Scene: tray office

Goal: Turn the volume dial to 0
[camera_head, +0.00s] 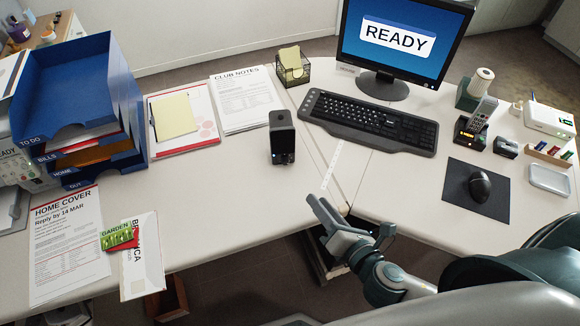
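A small black speaker-like box (282,138) stands upright near the front edge of the desk, left of the keyboard. A tiny blue light shows low on its front. A volume dial cannot be made out clearly; any knob on that front is too small and dark to read. My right gripper (318,203) is at the desk's front edge, below and to the right of the black box and apart from it. Its fingers lie close together in this view, and whether they are open or shut is unclear. Nothing shows between them. My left gripper is not in view.
The keyboard (372,122) and monitor (402,38) stand behind right. Blue trays (75,85) stand left. The desk before the speaker is clear.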

